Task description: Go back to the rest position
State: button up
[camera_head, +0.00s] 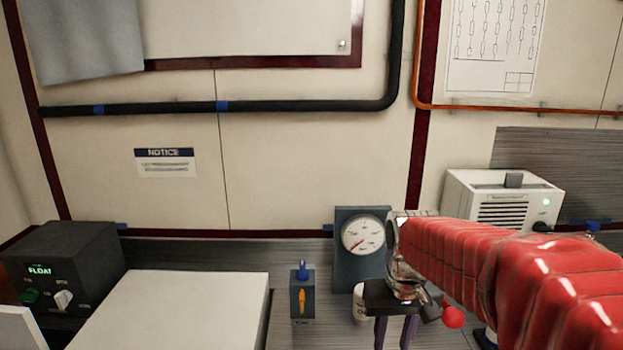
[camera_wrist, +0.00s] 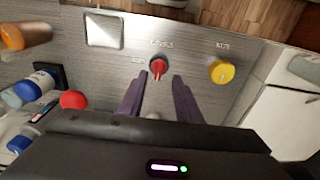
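My gripper (camera_head: 393,332) hangs from the red-sleeved arm at the lower right of the head view, in front of the gauge. Its two purple fingers point down. In the wrist view my gripper (camera_wrist: 156,82) has its fingers apart, with nothing held between them. A red knob (camera_wrist: 158,66) on the grey panel (camera_wrist: 110,60) shows just beyond the fingertips. I cannot tell how far above the panel the fingers are.
A gauge (camera_head: 363,236), a white cup (camera_head: 360,303) and a small switch box (camera_head: 303,292) stand close left of the gripper. A white ventilated box (camera_head: 502,207) stands behind the arm. Bottles (camera_wrist: 33,87) and a yellow button (camera_wrist: 221,71) flank the fingers.

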jog(key=s+r+t, duration=0.3)
jog(key=s+t, duration=0.1)
jog(key=s, duration=1.1)
jog(key=shift+s+r+t, duration=0.15)
jog(key=shift+r+t, duration=0.25)
